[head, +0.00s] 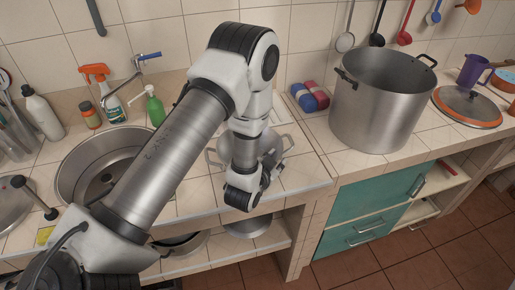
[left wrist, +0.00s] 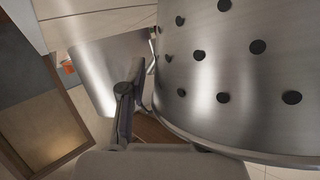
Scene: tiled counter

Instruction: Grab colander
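The colander (head: 271,142) is a metal bowl with side handles on the tiled counter, partly hidden behind my left arm in the head view. In the left wrist view, its shiny wall with dark round holes (left wrist: 227,73) fills the right side, very close. My left gripper (head: 268,178) points down at the colander's near side, by the counter's front edge. One dark finger (left wrist: 126,112) shows just left of the colander's rim. The other finger is hidden, so I cannot tell whether the gripper holds anything. My right gripper is not in view.
A large steel pot (head: 382,110) stands right of the colander, with red and blue packages (head: 311,97) between them. A round sink (head: 80,170) lies left, with bottles (head: 153,106) behind it. A shelf below holds metal pans (head: 248,227).

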